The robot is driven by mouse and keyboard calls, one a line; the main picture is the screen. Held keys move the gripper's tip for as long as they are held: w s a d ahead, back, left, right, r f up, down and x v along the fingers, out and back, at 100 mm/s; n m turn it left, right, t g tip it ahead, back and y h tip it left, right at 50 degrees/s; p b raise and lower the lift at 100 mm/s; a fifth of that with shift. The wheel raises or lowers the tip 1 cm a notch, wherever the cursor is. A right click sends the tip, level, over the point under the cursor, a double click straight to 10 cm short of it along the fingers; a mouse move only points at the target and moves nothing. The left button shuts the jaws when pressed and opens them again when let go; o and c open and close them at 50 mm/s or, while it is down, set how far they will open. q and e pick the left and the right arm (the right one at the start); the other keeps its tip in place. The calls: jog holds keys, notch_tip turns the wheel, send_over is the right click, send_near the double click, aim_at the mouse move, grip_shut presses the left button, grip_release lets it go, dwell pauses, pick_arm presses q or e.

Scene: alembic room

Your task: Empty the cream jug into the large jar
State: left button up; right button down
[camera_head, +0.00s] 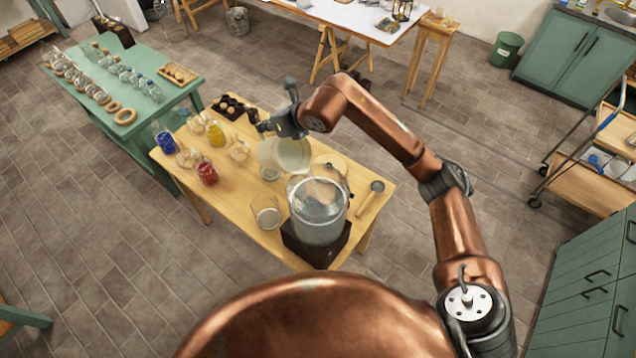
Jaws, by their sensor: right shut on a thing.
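The cream jug (284,154) is a pale vessel above the wooden table, tilted with its mouth towards the large jar. My right gripper (268,126) is shut on the jug at its far upper left side. The large jar (318,212) is a clear, wide glass vessel standing upright on a dark block near the table's front end. My left gripper is not in view.
On the wooden table (232,212) stand an empty-looking glass (266,211), a red jar (207,173), a yellow jar (216,134), a blue jar (165,142) and a dark tray (229,106). A wooden-handled tool (369,198) lies right of the large jar. A green table (150,110) adjoins at left.

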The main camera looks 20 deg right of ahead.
aim_at(278, 147)
jog(key=shift+s+d+r+t+y+b, duration=0.5)
jog(key=shift+s+r+b, duration=0.4)
jog(key=shift+b, duration=0.75)
dwell(2.6)
jog(key=shift+s+d+r+t+y+b, duration=0.5)
jog(key=shift+s+d+r+b, duration=0.45)
jog(key=shift+b, duration=1)
dwell(1.8)
